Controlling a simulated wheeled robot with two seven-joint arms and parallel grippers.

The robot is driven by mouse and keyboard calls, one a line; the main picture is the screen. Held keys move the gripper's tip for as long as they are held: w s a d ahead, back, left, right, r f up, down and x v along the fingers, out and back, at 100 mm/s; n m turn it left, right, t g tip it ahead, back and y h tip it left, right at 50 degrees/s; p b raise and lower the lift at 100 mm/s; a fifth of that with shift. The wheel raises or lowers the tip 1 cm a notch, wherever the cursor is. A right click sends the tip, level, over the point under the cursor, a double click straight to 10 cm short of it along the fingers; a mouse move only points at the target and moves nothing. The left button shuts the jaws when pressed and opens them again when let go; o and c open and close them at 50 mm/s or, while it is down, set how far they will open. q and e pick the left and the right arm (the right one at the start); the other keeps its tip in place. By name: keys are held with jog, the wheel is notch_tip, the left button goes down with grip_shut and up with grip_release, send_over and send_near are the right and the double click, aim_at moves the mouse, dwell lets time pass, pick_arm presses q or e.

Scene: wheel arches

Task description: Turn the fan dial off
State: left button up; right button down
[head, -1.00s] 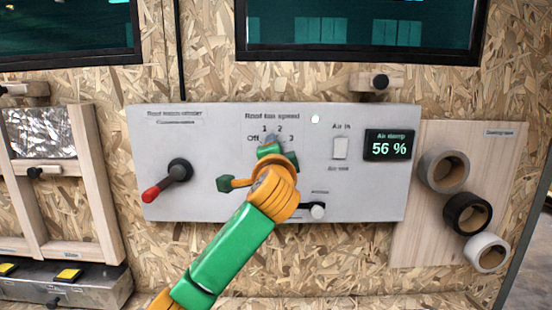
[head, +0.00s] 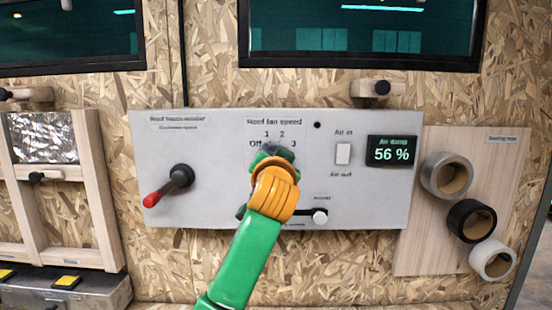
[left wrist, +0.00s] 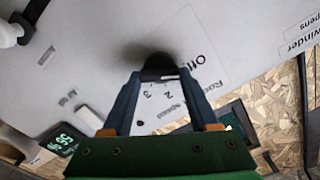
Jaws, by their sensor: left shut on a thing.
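The grey control panel (head: 220,200) has a roof fan speed dial marked Off, 1, 2 and 3. My left gripper (head: 270,150) covers the dial in the head view. In the left wrist view the dark dial (left wrist: 158,66) sits between the two fingers of my left gripper (left wrist: 159,76), which is shut on it. The dial's pointer is hidden, so its setting cannot be read. The small indicator light (head: 317,125) right of the dial is dark. My right gripper is not in view.
A red-tipped lever (head: 168,185) is left of the dial. An air switch (head: 343,153), a display reading 56 % (head: 391,150) and a white slider knob (head: 320,216) are to the right. Tape rolls (head: 471,221) hang further right.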

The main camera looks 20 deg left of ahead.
pick_arm(q)
jog(key=shift+f, duration=0.25)
dwell(0.3)
jog(key=o, duration=1.4)
jog(key=shift+r, duration=0.1)
jog(key=shift+r, duration=0.1)
jog(key=b+v, duration=0.4)
jog(key=v, duration=0.3)
jog(key=shift+s+d, duration=0.1)
